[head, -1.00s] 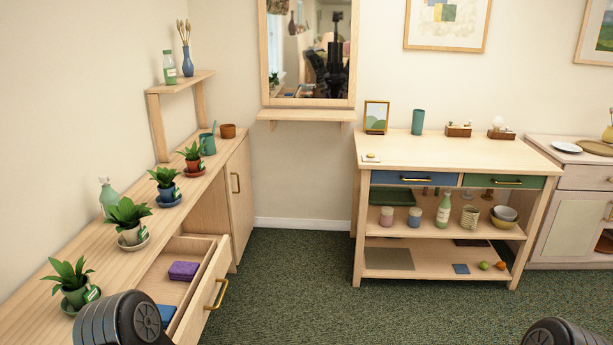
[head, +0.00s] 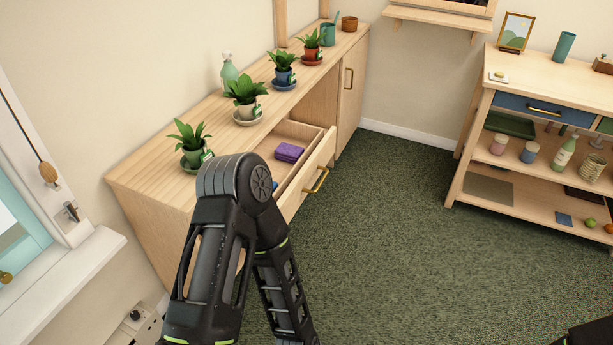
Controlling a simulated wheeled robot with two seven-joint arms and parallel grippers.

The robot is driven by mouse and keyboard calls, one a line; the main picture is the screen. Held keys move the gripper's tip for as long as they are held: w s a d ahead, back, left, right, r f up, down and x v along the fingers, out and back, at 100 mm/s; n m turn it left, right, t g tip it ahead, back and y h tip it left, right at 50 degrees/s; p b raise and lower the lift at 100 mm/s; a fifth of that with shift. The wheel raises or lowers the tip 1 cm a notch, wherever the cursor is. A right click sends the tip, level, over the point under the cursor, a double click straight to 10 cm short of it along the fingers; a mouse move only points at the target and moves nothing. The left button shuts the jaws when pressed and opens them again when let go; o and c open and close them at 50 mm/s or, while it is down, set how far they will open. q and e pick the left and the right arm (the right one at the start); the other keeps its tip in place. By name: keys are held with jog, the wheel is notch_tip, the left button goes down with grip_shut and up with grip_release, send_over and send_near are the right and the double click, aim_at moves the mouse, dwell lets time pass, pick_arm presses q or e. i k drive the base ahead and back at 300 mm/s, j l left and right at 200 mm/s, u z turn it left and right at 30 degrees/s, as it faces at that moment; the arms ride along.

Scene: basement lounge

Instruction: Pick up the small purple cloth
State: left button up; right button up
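The small purple cloth (head: 289,152) lies folded in the open drawer (head: 313,168) of the long wooden cabinet (head: 150,178), in the head view. A bit of something blue (head: 275,185) shows in the same drawer, mostly hidden behind my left arm. My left arm rises in front of the cabinet and bends at the elbow, with its forearm running down out of the picture. Its gripper is not in view. Only a dark piece of my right arm shows at the bottom right corner, and its gripper is not in view.
Several potted plants (head: 247,97) on saucers and a green spray bottle (head: 229,72) line the cabinet top. A wooden shelf table (head: 467,150) with bottles and jars stands at the right. Green carpet (head: 390,230) between them is clear. A window sill (head: 75,265) is at the left.

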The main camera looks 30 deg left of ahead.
aim_at(289, 152)
jog(key=u, duration=2.85)
jog(key=l+z, duration=0.2)
jog(key=z, duration=1.6)
jog(key=i+l, duration=0.35)
jog(key=l, duration=0.15)
jog(key=i+l+u, duration=0.1)
jog(key=i+l, duration=0.65)
jog(key=l, duration=0.2)
jog(key=i+l, duration=0.35)
jog(key=l, duration=0.15)
jog(key=u, duration=0.05)
